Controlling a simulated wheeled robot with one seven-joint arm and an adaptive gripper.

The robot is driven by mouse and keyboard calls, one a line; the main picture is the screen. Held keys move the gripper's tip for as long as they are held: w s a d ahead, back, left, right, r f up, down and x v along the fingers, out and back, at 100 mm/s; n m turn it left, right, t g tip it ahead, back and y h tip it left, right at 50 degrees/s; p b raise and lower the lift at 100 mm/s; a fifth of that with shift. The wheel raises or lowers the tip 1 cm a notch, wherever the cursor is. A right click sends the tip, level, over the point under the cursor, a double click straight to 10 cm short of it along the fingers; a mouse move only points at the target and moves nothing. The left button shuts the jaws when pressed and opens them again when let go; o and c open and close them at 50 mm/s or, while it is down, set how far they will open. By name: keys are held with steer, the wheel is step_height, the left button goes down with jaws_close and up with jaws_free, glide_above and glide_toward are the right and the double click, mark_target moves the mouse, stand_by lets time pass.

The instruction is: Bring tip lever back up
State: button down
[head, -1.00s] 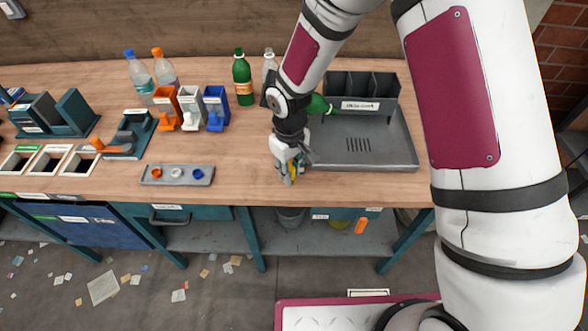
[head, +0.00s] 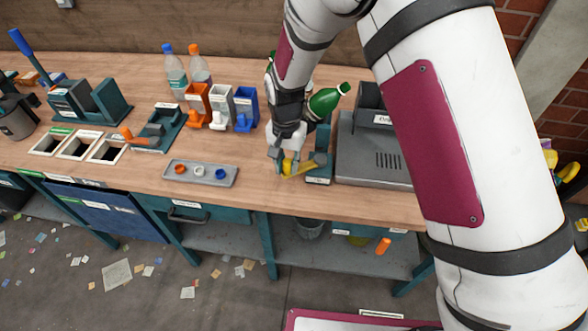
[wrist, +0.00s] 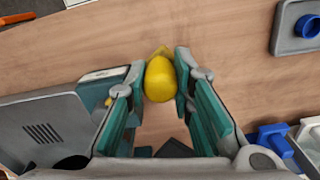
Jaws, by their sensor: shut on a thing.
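The tip lever has a yellow knob (wrist: 160,80), which sits between the two fingers of my gripper (wrist: 161,75) in the wrist view. In the head view my gripper (head: 287,164) is shut on the lever's yellow end (head: 290,167), low over the table near its front edge. A yellow bar runs right from it toward a teal stand (head: 320,167). That stand also shows in the wrist view (wrist: 95,90). A green bottle (head: 326,102) lies tilted above the stand, its cap end up and to the right. My arm hides part of the stand and the bottle's lower end.
A cap tray (head: 201,181) lies left of my gripper. Orange, white and blue holders (head: 245,110) stand behind it, with clear bottles (head: 174,70). Bare wood lies between the cap tray and gripper.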

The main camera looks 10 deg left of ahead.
steer(key=w+m, duration=0.1)
steer(key=w+a+m, duration=0.1)
steer(key=w+m+b, duration=0.1)
steer(key=shift+a+m, duration=0.25)
steer(key=shift+m, duration=0.05)
steer(key=shift+w+a+m+b, duration=0.1)
steer(key=shift+w+m+b, duration=0.35)
steer(key=shift+w+m, duration=1.05)
steer(key=shift+r, duration=0.1)
steer(key=c, duration=1.4)
jaws_free()
steer(key=shift+o, duration=0.2)
step_height(320, 180, up, 12)
